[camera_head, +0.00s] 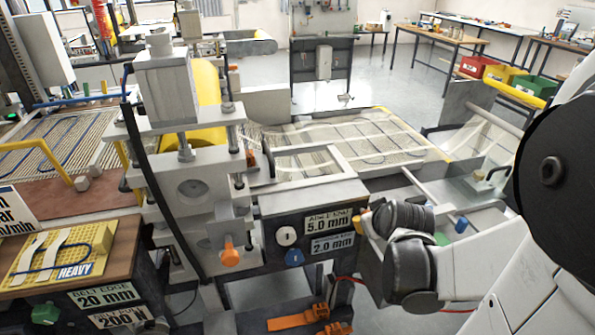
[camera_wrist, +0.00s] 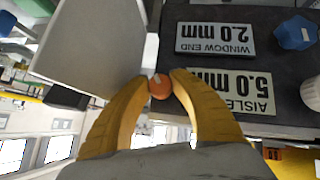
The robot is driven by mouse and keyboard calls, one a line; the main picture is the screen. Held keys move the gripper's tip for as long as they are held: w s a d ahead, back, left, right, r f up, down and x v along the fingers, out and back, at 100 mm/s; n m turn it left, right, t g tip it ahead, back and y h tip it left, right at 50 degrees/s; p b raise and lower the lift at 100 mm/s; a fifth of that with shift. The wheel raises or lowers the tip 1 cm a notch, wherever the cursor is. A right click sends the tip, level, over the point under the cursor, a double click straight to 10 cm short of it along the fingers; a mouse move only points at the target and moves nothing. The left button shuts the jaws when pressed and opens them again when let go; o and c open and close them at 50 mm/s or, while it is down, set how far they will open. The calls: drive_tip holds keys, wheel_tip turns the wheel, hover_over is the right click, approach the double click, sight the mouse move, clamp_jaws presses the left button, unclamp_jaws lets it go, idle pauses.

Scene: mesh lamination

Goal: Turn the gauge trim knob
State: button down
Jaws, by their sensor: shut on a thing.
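A small round orange knob (camera_wrist: 160,88) with a pale mark sits between the two yellow fingertips of my gripper (camera_wrist: 161,82) in the wrist view. The fingers are closed on it from both sides. It is beside the "AISLE" 5.0 mm plate (camera_wrist: 236,93), which reads upside down there. In the head view my gripper (camera_head: 365,222) is at the right end of the dark panel (camera_head: 268,206), and its wrist hides most of the knob. The 5.0 mm plate (camera_head: 328,222) and the 2.0 mm plate (camera_head: 332,243) are left of it.
A white knob (camera_head: 286,236) and a blue knob (camera_head: 294,257) are on the panel's left part. Another orange knob (camera_head: 230,256) is on the press column. A pale plate (camera_wrist: 90,45) stands close beside my fingers. The mesh bed (camera_head: 380,135) lies behind the panel.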

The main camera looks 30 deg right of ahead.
drive_tip(key=c, duration=1.1)
unclamp_jaws()
